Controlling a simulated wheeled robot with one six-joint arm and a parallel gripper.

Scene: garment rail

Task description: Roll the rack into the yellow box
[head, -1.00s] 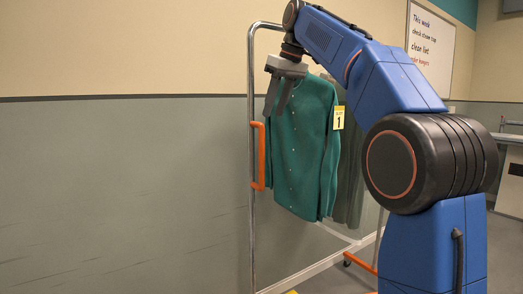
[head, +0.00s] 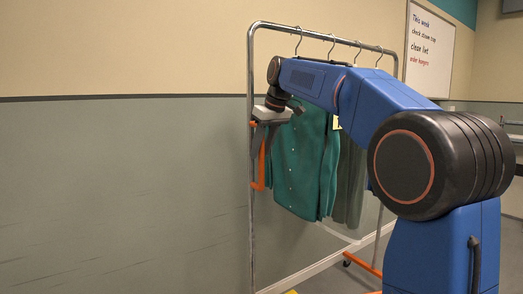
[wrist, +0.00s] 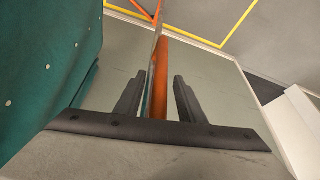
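The rack (head: 251,210) is a chrome garment rail with orange base parts, standing by the wall. Its upright orange handle (head: 261,172) is on the left post. My gripper (head: 262,150) points down at the upper part of this handle. In the wrist view my gripper (wrist: 158,100) is open, with the orange handle (wrist: 160,80) between its fingers and gaps showing on the sides. The yellow box (wrist: 205,40) is a yellow outline on the floor, seen partly at the top. In the head view only a yellow scrap shows at the bottom edge.
A green cardigan (head: 296,165) and darker garments hang on the rail, close beside my gripper; the cardigan (wrist: 45,60) fills the wrist view's left. The wall (head: 120,190) runs behind the rack. A whiteboard (head: 430,50) hangs at the back right.

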